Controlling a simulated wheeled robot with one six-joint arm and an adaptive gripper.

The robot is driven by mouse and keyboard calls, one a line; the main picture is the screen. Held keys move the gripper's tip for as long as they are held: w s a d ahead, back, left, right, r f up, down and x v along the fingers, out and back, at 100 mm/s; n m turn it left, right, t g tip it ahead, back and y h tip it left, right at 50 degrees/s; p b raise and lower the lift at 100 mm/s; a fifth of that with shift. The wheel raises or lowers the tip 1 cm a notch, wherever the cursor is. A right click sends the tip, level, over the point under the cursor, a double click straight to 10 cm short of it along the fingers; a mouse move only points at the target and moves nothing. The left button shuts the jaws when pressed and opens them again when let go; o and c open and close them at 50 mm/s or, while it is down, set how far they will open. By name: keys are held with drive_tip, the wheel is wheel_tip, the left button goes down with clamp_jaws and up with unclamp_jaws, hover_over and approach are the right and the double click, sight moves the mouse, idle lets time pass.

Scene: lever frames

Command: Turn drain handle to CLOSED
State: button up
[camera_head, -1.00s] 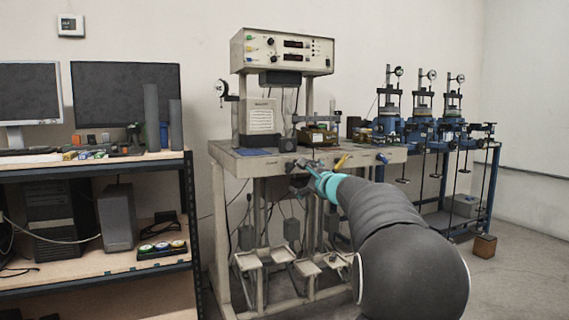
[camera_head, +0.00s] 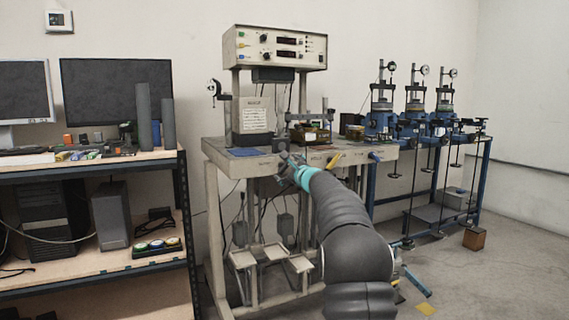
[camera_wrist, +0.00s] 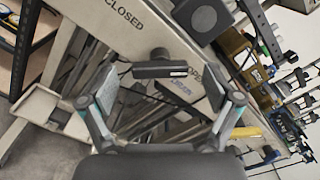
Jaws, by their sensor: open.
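The drain handle (camera_wrist: 150,71) is a dark bar under a round dark hub, on the pale front panel of the bench (camera_wrist: 95,22). In the wrist view it lies crosswise between my fingers, with clear gaps beside the pads. "CLOSED" is printed on the panel at upper left; "OPEN" and "DRAIN" are printed right of the bar. My gripper (camera_wrist: 162,90) is open, and I see no contact with the handle. In the head view my gripper (camera_head: 289,168) is at the bench's front edge, and I cannot make out the handle clearly there.
A yellow handle (camera_head: 334,161) and a blue handle (camera_head: 374,157) stick out to the right on the same front. A dark square block (camera_wrist: 202,20) sits just above the handle. Shelves with monitors (camera_head: 117,92) stand left; a blue-framed bench stands right.

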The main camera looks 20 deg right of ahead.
sight(284, 166)
drive_tip(key=shift+w+p, duration=0.45)
drive_tip(key=shift+w, duration=0.7)
drive_tip(key=c, duration=1.2)
